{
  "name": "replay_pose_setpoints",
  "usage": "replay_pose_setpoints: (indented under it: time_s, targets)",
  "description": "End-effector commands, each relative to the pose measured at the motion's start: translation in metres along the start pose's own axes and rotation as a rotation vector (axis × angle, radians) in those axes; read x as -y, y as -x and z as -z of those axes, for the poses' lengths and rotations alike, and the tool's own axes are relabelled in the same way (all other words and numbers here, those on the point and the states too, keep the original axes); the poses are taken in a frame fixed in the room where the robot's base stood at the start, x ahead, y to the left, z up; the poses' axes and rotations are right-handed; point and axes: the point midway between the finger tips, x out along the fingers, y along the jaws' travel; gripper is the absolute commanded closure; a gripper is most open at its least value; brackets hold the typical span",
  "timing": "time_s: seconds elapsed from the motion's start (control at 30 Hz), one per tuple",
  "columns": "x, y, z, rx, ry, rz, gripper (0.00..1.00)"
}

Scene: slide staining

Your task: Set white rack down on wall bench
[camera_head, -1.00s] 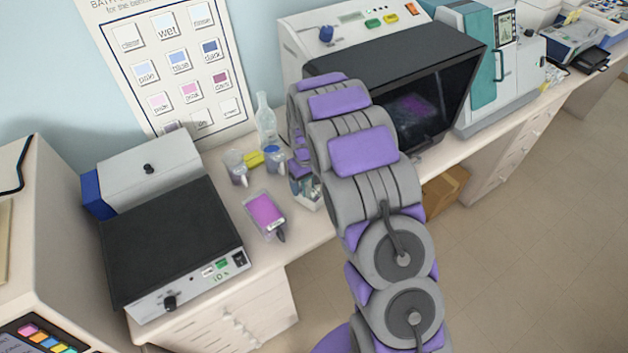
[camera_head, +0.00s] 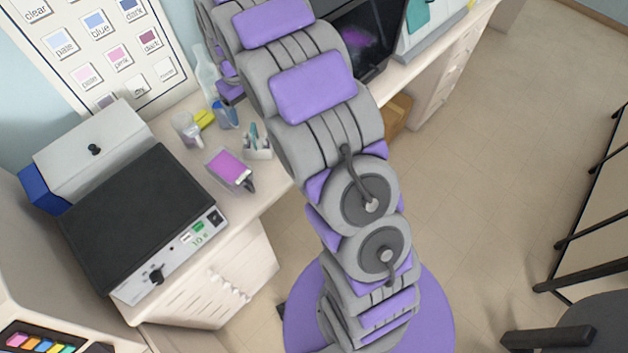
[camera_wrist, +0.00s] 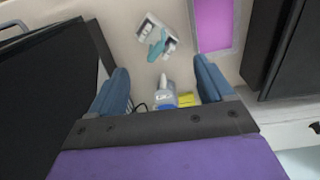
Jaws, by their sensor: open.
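The white rack (camera_head: 257,151) stands on the wall bench (camera_head: 268,190), near its front edge. It holds small teal and dark items. In the wrist view the rack (camera_wrist: 148,30) lies beyond the fingertips, apart from them. My gripper (camera_wrist: 163,78) is open, with two blue-grey fingers and no rack between them. In the head view my gripper (camera_head: 230,92) is small and partly hidden behind my arm, above the bench and farther back than the rack.
A pink-topped tray (camera_head: 230,168) lies left of the rack. A glass bottle (camera_head: 205,75), a beaker (camera_head: 187,130), a blue-topped bottle (camera_head: 226,114) and a yellow item (camera_head: 204,119) stand behind. A black-topped hotplate (camera_head: 135,215) is at left; a dark-hooded machine (camera_head: 375,35) is at right.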

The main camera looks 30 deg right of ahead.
Motion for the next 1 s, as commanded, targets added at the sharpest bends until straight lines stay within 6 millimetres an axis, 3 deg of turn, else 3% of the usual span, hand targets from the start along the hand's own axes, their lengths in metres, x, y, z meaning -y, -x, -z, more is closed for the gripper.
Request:
replay_pose_setpoints:
  time_s: [0.27, 0.5, 0.73, 1.0]
  targets:
    - [-0.002, 0.056, -0.081, 0.023, -0.077, 0.022, 0.19]
    - [0.034, 0.093, -0.158, 0.061, -0.151, 0.019, 0.19]
    - [0.074, 0.115, -0.235, 0.093, -0.214, 0.016, 0.19]
    - [0.091, 0.119, -0.334, 0.133, -0.275, 0.037, 0.19]
